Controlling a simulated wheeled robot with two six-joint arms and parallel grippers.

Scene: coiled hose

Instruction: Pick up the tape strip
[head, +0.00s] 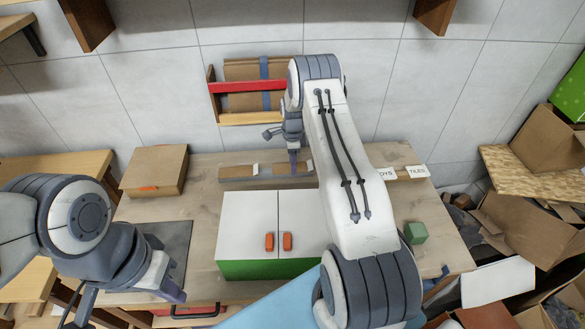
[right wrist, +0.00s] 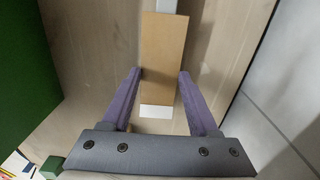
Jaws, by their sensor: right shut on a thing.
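In the right wrist view, a flat tan strip (right wrist: 163,50) with a white end (right wrist: 156,112) lies between the two purple fingers of my right gripper (right wrist: 160,75). The gripper is shut on this strip. In the head view my right gripper (head: 293,168) points down at the strip (head: 270,171) near the back of the wooden table. I cannot tell for certain that this is the tape strip. My left gripper (head: 128,300) is at the table's front left, with its fingers apart and nothing seen between them.
A white-topped green cabinet (head: 247,225) with orange handles stands mid-table. A cardboard box (head: 155,170) is at the back left and a green cube (head: 415,232) at the right. Cardboard boxes (head: 530,225) crowd the right side.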

